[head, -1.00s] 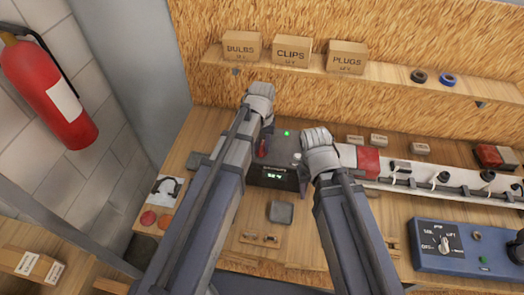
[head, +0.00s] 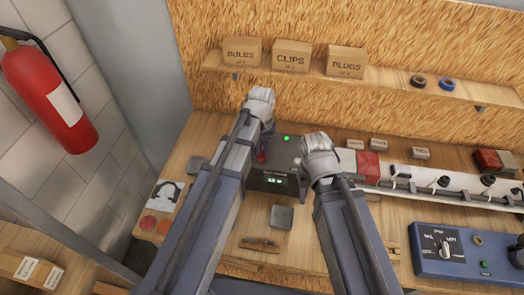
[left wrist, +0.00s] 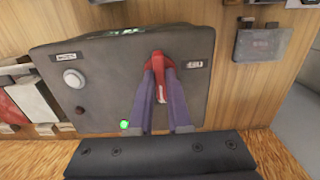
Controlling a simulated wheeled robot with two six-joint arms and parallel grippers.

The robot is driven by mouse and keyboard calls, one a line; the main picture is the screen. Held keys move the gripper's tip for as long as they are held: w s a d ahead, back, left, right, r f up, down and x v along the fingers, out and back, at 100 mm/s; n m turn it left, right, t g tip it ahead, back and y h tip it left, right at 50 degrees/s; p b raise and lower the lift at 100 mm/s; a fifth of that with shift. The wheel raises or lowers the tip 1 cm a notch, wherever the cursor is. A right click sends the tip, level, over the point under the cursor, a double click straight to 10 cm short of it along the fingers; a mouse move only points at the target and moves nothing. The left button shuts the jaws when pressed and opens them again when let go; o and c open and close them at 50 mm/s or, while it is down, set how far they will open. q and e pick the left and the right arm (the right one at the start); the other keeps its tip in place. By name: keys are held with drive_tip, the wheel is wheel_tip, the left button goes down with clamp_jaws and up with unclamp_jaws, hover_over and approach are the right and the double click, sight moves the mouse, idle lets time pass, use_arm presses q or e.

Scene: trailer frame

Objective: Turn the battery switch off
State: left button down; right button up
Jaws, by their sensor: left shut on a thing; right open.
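The battery switch is a red handle (left wrist: 160,85) on a dark grey box (left wrist: 100,75), seen upside down in the left wrist view. My left gripper (left wrist: 161,70) is shut on the red handle, with one purple finger on each side of it. In the head view the red handle (head: 261,156) shows beside my left forearm, on the box (head: 284,152). A green light (head: 287,138) is lit on the box, and a small display glows on its front. My right gripper (head: 303,182) is open beside the box's right side; its fingers are mostly hidden.
A white rail with several connectors (head: 440,183) and a blue control box (head: 465,250) are on the right. A small grey square (head: 282,217) lies in front of the box. The shelf (head: 390,85) carries cartons. A fire extinguisher (head: 45,95) hangs left.

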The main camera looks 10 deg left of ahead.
use_arm(q)
drive_tip(key=n, duration=0.4)
drive_tip(key=shift+n, duration=0.4)
